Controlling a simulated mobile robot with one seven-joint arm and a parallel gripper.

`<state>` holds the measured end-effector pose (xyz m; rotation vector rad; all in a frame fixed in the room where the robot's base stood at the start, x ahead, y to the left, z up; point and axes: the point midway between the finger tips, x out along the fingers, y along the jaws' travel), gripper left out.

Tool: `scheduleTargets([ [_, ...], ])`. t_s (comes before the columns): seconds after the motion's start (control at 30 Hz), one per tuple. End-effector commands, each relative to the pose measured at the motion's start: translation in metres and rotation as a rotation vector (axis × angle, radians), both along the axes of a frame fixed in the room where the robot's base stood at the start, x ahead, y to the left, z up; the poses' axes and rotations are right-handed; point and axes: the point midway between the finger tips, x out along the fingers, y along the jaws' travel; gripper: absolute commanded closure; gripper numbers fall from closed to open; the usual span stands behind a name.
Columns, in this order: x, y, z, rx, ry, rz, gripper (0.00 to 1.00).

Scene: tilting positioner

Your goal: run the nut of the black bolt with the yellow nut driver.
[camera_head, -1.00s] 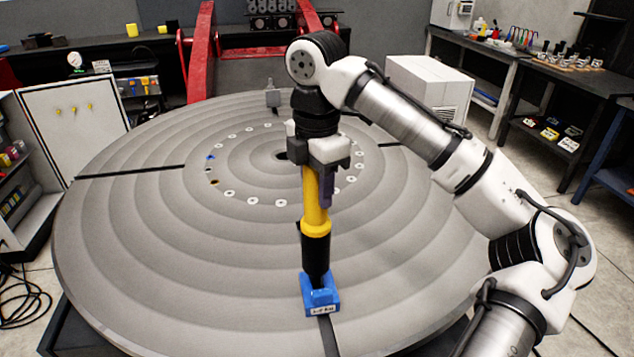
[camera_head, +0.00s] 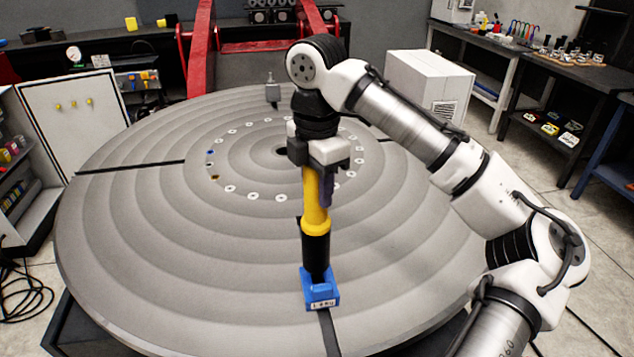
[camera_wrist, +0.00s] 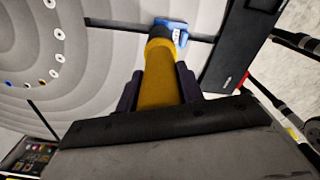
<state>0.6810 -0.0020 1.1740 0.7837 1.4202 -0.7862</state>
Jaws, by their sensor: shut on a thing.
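The yellow nut driver (camera_head: 315,210) stands near upright, its black lower part (camera_head: 316,256) ending at a blue labelled block (camera_head: 321,296). The tip is hidden, so I cannot tell how far inside the block it sits. My gripper (camera_head: 318,172) is shut on the driver's upper end. In the wrist view, the driver (camera_wrist: 159,80) runs from between my dark fingers (camera_wrist: 160,92) toward the blue block (camera_wrist: 174,30). I cannot make out the black bolt or its nut.
The block sits over a slot near the front edge of a big round grey table (camera_head: 130,235). A ring of pale washers (camera_head: 252,196), with blue and ochre marks at left, surrounds the centre hole. A small grey upright piece (camera_head: 271,91) stands at the far side. The table's left half is clear.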

Motion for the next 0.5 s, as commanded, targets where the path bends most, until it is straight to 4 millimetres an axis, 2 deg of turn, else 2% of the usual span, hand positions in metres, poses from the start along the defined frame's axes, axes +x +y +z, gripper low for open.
scheduleTargets([
  [0.5,0.0000,0.0001,-0.0039,0.001,0.001,-0.001,0.90],
])
